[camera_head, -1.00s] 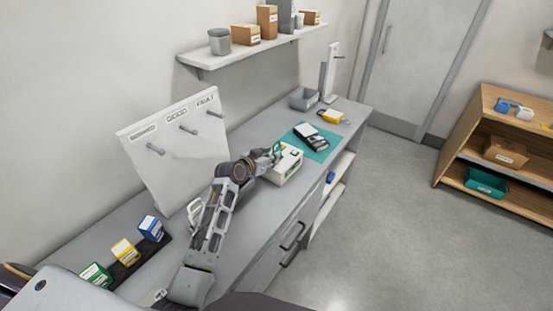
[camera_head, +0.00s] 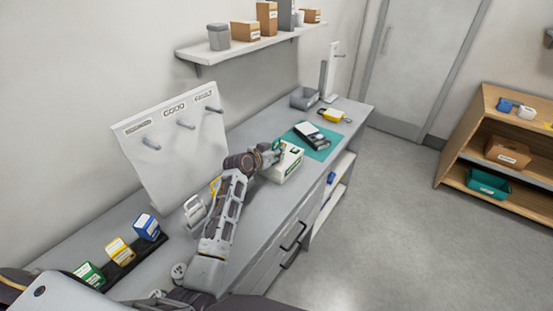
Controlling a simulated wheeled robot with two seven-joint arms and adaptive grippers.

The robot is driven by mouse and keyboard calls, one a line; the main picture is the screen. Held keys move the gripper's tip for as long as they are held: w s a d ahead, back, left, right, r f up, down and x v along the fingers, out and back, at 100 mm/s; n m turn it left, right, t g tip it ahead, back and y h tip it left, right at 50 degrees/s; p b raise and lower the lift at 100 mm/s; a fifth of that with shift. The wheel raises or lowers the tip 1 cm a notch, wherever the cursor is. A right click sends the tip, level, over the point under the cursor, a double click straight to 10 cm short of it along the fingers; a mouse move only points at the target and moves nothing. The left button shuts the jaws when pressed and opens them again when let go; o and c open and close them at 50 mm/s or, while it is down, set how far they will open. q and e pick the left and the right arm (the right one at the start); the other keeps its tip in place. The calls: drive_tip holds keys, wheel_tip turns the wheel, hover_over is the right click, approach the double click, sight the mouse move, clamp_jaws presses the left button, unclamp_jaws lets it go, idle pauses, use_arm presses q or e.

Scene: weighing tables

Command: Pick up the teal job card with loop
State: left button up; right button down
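A small teal piece (camera_head: 278,146), which looks like the job card with its loop, shows at the top of the white box with green markings (camera_head: 287,166) on the bench. My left gripper (camera_head: 273,155) is right at it, at the box's near left edge. The fingers are small and overlap the teal piece, so I cannot tell whether they are open or closed on it. Part of the card is hidden by the gripper. My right gripper is out of view.
A teal mat (camera_head: 324,153) bearing a dark device (camera_head: 311,134) lies beyond the box. A pegboard (camera_head: 165,150) with three pegs stands behind my arm. Green, yellow and blue boxes stand in a dark rack (camera_head: 128,266). A grey bin (camera_head: 304,98) stands at the bench's far end.

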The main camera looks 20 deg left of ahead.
use_arm(q)
drive_tip(key=shift+w+d+f, duration=0.15)
drive_tip(key=shift+w, duration=0.2)
idle(0.3)
clamp_jaws()
